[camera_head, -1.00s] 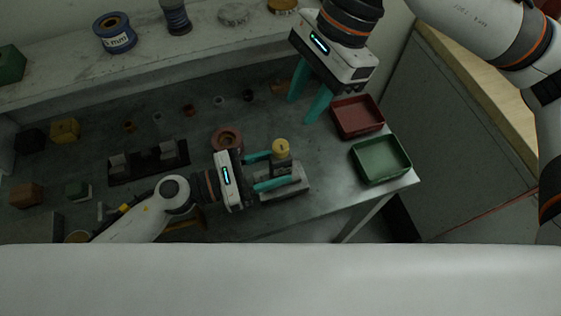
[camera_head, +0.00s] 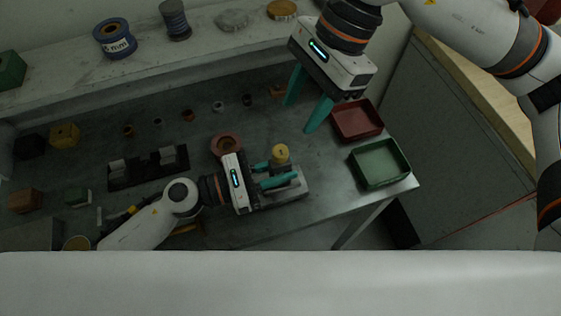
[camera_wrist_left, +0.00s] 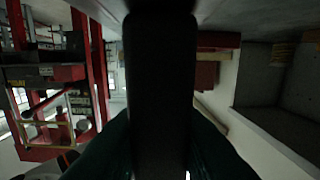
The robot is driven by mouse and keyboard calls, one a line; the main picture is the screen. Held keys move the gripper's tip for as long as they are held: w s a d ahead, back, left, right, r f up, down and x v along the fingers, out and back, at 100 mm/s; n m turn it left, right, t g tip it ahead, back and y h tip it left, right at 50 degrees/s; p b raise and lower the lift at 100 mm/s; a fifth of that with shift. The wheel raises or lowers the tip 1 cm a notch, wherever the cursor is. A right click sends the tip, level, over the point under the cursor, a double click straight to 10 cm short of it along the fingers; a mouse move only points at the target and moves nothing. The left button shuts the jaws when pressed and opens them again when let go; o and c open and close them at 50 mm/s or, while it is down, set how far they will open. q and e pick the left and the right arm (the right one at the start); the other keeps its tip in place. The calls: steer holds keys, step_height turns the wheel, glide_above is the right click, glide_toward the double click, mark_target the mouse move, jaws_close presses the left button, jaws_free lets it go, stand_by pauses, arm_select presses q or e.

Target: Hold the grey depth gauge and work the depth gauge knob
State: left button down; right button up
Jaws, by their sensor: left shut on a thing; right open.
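The grey depth gauge (camera_head: 290,190) sits near the front edge of the bench, with the yellow knob (camera_head: 281,152) on top of it. My left gripper (camera_head: 282,174) is shut on the gauge, its teal fingers on either side of the part below the knob. In the left wrist view a dark block, probably part of the gauge (camera_wrist_left: 160,90), fills the middle between the dark fingers. My right gripper (camera_head: 304,104) is open and empty, fingers pointing down above the bench, behind and to the right of the knob.
A red tray (camera_head: 356,136) and a green tray (camera_head: 402,180) stand at the right end of the bench. A reddish ring (camera_head: 226,144) lies behind my left gripper. A black fixture (camera_head: 122,183) and several small parts lie to the left. Spools stand on the back shelf (camera_head: 60,74).

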step_height(320, 180, down, 3)
steer(key=s+a+g+y, duration=0.1)
steer(key=s+g+y, duration=0.2)
steer(key=y, duration=0.1)
steer(key=m+t+y, duration=0.8)
steer(key=y, duration=0.2)
glide_toward(281, 153)
steer(key=a, duration=0.3)
steer(key=w+a, duration=0.1)
steer(key=a, duration=0.2)
steer(key=w+a+f, duration=0.1)
steer(key=a, duration=0.3)
steer(key=shift+w+f, duration=0.1)
steer(key=shift+w, duration=0.1)
steer(key=shift+d, duration=0.1)
steer(key=c, duration=1)
steer(key=shift+o, duration=0.2)
